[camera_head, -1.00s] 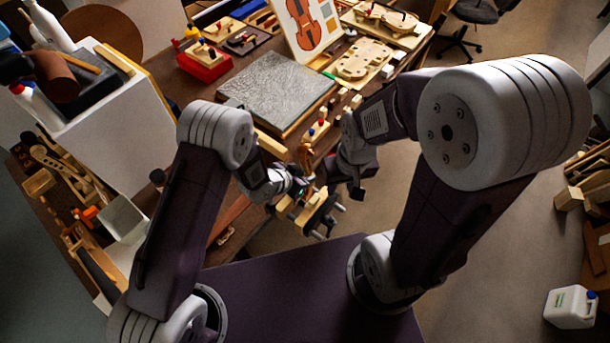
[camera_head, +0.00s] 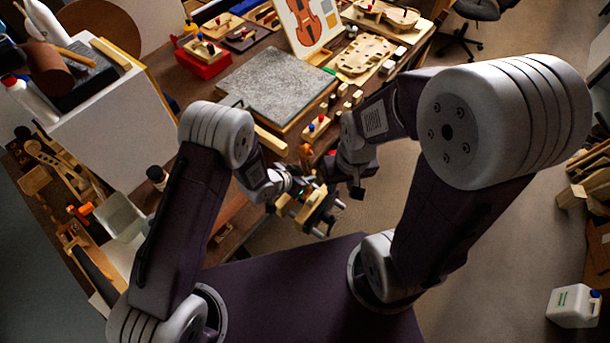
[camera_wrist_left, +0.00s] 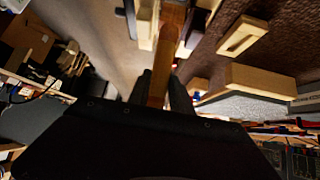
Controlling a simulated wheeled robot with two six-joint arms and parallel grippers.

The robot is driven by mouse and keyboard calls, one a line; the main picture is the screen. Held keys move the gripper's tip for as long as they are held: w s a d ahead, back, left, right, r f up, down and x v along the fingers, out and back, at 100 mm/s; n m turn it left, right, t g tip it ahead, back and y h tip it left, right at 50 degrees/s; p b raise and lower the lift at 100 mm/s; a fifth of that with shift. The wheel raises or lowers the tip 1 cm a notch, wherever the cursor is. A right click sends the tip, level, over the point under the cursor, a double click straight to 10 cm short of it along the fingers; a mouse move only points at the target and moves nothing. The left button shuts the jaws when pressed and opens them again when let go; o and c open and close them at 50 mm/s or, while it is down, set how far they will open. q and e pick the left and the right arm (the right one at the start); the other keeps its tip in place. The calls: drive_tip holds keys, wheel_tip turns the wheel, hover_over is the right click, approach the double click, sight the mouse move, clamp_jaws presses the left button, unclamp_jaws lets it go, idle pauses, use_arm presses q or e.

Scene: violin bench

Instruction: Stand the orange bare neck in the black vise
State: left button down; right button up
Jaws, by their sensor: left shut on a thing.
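The orange bare neck (camera_head: 305,152) shows at the middle of the head view, its upper part standing just beyond my left gripper. In the left wrist view the neck (camera_wrist_left: 166,55) is a brown-orange strip running from between the dark fingers. My left gripper (camera_head: 301,186) is shut on it. The black vise (camera_head: 318,214), with pale wooden jaw faces, is at the bench's front edge, close below the gripper. Pale wood (camera_wrist_left: 146,25) flanks the neck in the wrist view; I cannot tell whether the neck is between the jaws. My right gripper (camera_head: 357,188) is just right of the vise; its fingers are unclear.
A grey slab (camera_head: 277,88) on a wooden board lies behind my grippers. Small wooden blocks and a red-knobbed tool (camera_head: 317,127) stand along the bench's right edge. A white box (camera_head: 115,130) and a clear bin (camera_head: 118,215) are at the left. Open floor lies to the right.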

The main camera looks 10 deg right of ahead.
use_arm(q)
drive_tip(key=shift+f+b, duration=1.75)
drive_tip(key=shift+f, duration=0.4)
drive_tip(key=c, duration=1.1)
unclamp_jaws()
drive_tip(key=shift+r, duration=0.1)
drive_tip(key=v, duration=0.9)
drive_tip(key=shift+a, duration=0.1)
